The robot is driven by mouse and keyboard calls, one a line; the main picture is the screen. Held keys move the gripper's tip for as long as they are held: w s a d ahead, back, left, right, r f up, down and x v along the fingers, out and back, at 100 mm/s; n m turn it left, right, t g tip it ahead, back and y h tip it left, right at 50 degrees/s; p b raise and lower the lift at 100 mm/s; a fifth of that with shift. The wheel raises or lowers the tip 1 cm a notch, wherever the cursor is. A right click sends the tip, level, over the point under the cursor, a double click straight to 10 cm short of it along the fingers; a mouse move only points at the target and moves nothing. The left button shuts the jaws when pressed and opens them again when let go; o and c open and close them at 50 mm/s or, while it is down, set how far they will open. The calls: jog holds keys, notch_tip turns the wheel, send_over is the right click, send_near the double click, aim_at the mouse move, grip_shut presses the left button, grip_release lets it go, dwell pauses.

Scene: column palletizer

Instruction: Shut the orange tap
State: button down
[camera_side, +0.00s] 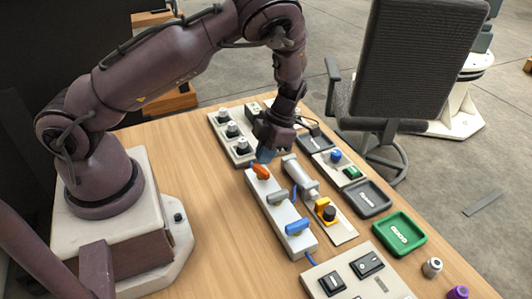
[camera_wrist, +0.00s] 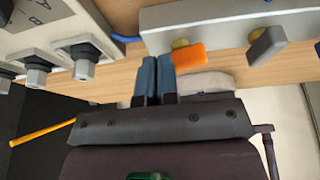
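The orange tap (camera_side: 261,172) sits at the far end of a pale valve block (camera_side: 272,208). A grey tap (camera_side: 279,198) and a blue tap (camera_side: 297,227) follow along the same block. My gripper (camera_side: 265,156) points down just beyond the orange tap. In the wrist view its two blue fingers (camera_wrist: 156,78) are together with nothing seen between them. There the orange handle (camera_wrist: 188,54) lies just right of the fingertips, with the grey handle (camera_wrist: 267,46) farther right. I cannot tell whether the fingers touch the orange handle.
A panel with several knobs (camera_side: 233,130) stands beyond the block. A pale cylinder (camera_side: 301,175) lies close on its right. A yellow-and-black switch (camera_side: 327,210), a grey tray (camera_side: 370,198) and a green tray (camera_side: 399,233) are farther right. Bare table lies left of the block.

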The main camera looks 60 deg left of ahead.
jog(key=shift+s+a, duration=0.35)
jog(key=shift+s, duration=0.15)
jog(key=shift+s+a, duration=0.1)
jog(key=shift+s, duration=0.35)
jog(key=shift+s+n+h, duration=0.25)
jog(key=shift+n+h, duration=0.05)
jog(key=shift+n, duration=0.5)
jog(key=shift+s, duration=0.2)
jog(key=shift+w+d, duration=0.1)
jog(key=shift+d, duration=0.15)
dwell(0.5)
jog(key=shift+w+d, duration=0.4)
jog(key=shift+d, duration=0.35)
jog(key=shift+a, duration=0.1)
